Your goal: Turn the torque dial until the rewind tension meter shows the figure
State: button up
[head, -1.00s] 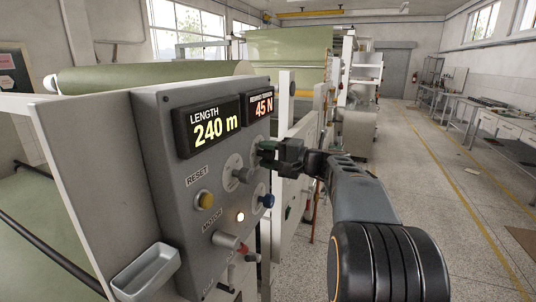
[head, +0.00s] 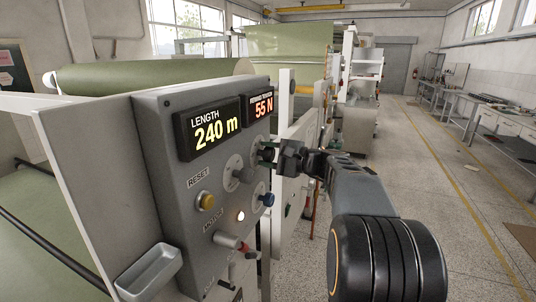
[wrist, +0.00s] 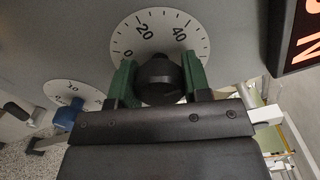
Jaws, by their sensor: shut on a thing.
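The rewind tension meter (head: 259,107) is a small black display at the panel's upper right and reads 55 N in orange. Part of an orange-lit display (wrist: 303,45) shows at the upper right of the wrist view. The torque dial is a black knob (wrist: 160,72) in front of a round white scale (wrist: 150,28), where 20 and 40 can be read. My gripper (wrist: 159,84) is shut on the knob, with a green finger on each side. In the head view my gripper (head: 269,153) reaches the panel from the right and partly hides the dial.
Open floor (head: 450,220) lies to the right.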

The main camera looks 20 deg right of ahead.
jog(key=o, duration=0.9)
jog(key=shift+o, duration=0.2)
jog(key=b+v, duration=0.2)
jog(key=v, duration=1.1)
jog(key=shift+s+d+b, duration=0.3)
jog(key=shift+b, duration=0.1)
